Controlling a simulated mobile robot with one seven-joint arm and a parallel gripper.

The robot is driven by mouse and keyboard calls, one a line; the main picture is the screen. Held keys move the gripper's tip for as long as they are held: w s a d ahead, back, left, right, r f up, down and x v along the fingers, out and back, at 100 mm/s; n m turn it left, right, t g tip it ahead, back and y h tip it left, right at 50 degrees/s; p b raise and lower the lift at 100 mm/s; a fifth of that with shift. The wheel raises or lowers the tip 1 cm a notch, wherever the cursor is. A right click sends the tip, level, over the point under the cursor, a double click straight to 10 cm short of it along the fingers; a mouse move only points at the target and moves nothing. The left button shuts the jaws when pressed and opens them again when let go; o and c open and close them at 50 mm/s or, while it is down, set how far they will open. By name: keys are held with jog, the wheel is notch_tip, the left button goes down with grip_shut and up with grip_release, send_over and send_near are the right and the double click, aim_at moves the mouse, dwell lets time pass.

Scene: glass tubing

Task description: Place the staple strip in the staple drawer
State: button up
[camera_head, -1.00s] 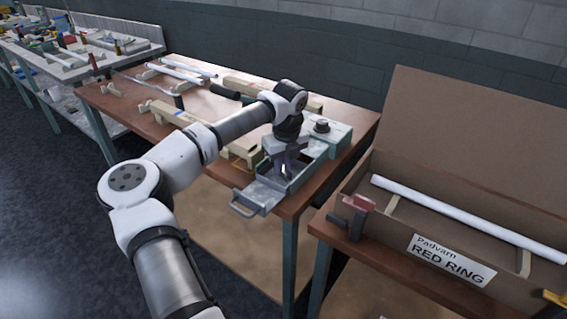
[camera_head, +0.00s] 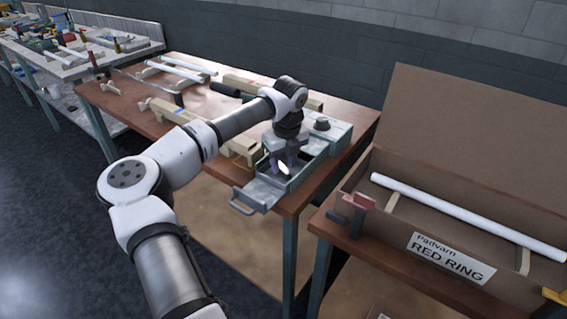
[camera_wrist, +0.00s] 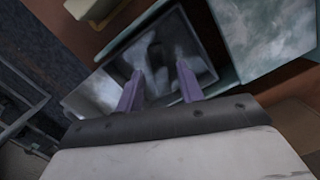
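The grey-green drawer (camera_head: 252,195) is pulled out toward the front from a box on the brown bench. Its handle faces the front left. My gripper (camera_head: 284,167) points down over the drawer's open inside. In the wrist view my gripper (camera_wrist: 158,92) has its two purple fingers apart, with no strip visible between them. The drawer's dark inside (camera_wrist: 205,62) shows beyond the fingertips, with pale, blurred patches in it. I cannot make out the staple strip for sure; a bright spot at the fingers in the head view may be glare.
The box (camera_head: 333,132) with a dark knob stands right behind the drawer. Wooden blocks (camera_head: 165,110) and white tubes (camera_head: 188,64) lie on the bench to the left. A cardboard box labelled RED RING (camera_head: 450,257) holding a white tube (camera_head: 465,217) stands at the right.

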aim_at(286, 171)
notch_tip(286, 171, up, 11)
jog(key=s+b, duration=0.1)
jog(key=shift+d+r+b, duration=0.2)
jog(key=shift+d+b, duration=0.2)
